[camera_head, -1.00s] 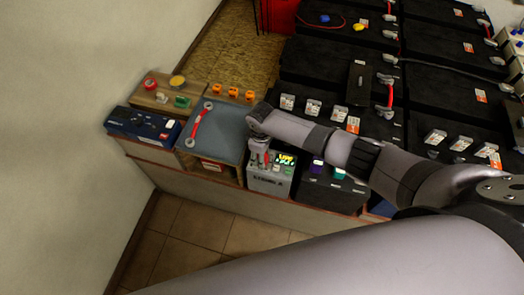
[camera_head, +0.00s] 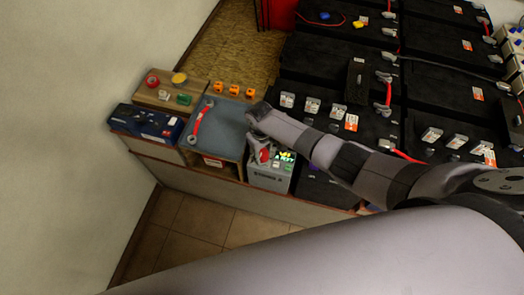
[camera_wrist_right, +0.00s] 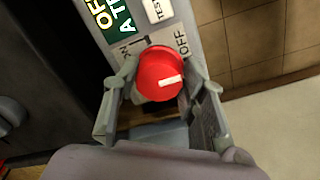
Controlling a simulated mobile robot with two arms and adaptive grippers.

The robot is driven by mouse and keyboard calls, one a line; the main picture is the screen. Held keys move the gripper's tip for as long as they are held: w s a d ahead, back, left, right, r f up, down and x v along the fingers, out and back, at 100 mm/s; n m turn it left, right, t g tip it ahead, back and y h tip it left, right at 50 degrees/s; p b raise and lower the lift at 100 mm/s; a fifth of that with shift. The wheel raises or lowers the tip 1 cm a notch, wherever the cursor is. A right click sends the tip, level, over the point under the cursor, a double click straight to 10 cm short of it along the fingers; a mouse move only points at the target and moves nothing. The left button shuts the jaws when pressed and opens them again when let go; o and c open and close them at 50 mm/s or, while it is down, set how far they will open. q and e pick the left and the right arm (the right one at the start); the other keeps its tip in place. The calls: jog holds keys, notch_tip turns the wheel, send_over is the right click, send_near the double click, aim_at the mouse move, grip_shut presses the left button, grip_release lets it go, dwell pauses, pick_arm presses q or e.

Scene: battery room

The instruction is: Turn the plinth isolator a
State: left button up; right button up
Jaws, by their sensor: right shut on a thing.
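The plinth isolator is a round red knob (camera_wrist_right: 158,68) with a white bar mark, on the top panel of a pale grey box (camera_head: 268,179). In the right wrist view the panel has "ON" lettering left of the knob and "OFF" to its right. The white bar lies on the knob's lower right part, slanted towards the OFF side. My right gripper (camera_wrist_right: 165,98) is shut on the red knob, one finger on each side; it also shows in the head view (camera_head: 262,154), covering part of the knob. My left gripper is not in view.
A grey mat (camera_head: 227,128) with a red-handled tool lies left of the box. A dark blue case (camera_head: 147,121) and a wooden board (camera_head: 155,99) with coloured parts are further left. Black battery blocks (camera_head: 328,65) with terminals fill the right. Tiled floor (camera_head: 205,218) is clear in front.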

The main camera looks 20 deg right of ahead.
aim_at(261, 153)
jog(key=o, duration=0.9)
jog(key=shift+c, duration=0.2)
notch_tip(261, 153, up, 12)
jog(key=shift+a, duration=0.15)
dwell(0.3)
